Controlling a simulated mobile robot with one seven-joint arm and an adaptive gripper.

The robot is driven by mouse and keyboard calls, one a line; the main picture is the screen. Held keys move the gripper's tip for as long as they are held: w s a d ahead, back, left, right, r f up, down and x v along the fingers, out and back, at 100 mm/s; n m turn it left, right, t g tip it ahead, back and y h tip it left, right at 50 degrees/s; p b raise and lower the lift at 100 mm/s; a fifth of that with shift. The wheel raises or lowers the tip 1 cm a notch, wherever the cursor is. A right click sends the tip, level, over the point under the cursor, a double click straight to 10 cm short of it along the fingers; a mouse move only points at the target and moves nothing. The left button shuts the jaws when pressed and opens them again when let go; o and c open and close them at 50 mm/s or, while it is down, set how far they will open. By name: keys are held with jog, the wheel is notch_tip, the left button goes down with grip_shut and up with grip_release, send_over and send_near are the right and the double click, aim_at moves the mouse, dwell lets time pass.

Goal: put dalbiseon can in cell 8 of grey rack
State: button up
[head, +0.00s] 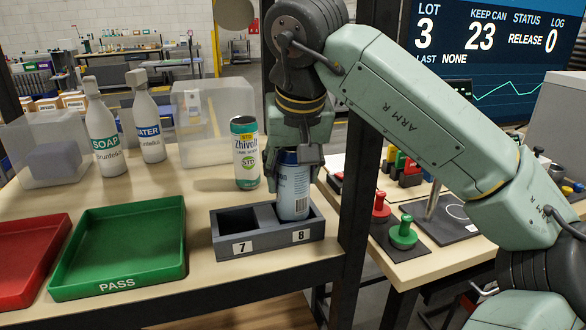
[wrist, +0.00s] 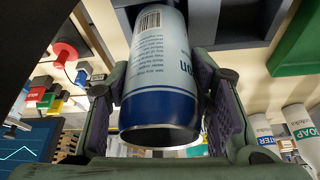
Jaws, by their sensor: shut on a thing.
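A light blue can with a dark blue end (head: 293,190) stands upright in cell 8 of the grey rack (head: 268,246). Its lower part is hidden by the rack's front wall. My gripper (head: 297,160) is above it and shut on its upper part. In the wrist view the can (wrist: 160,80) sits between both fingers of my gripper (wrist: 165,115). Its printed text and barcode show, but only part of the name, ending in "on", is readable. Cell 7 (head: 238,222), on the left, is empty.
A Zhivolt can (head: 246,155) stands behind the rack. A green PASS tray (head: 120,245) and a red tray (head: 30,252) lie to the left, both empty. Soap (head: 104,135) and water (head: 150,125) bottles stand farther back. A dark post (head: 355,190) rises right of the rack.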

jog(key=shift+f, duration=0.15)
jog(key=o, duration=0.3)
jog(key=shift+f, duration=0.1)
jog(key=o, duration=0.5)
jog(key=shift+r, duration=0.35)
jog(key=v, duration=1.1)
jog(key=shift+s+d+r+b, duration=0.1)
jog(key=shift+s+r+b, duration=0.1)
jog(key=shift+r+b, duration=0.15)
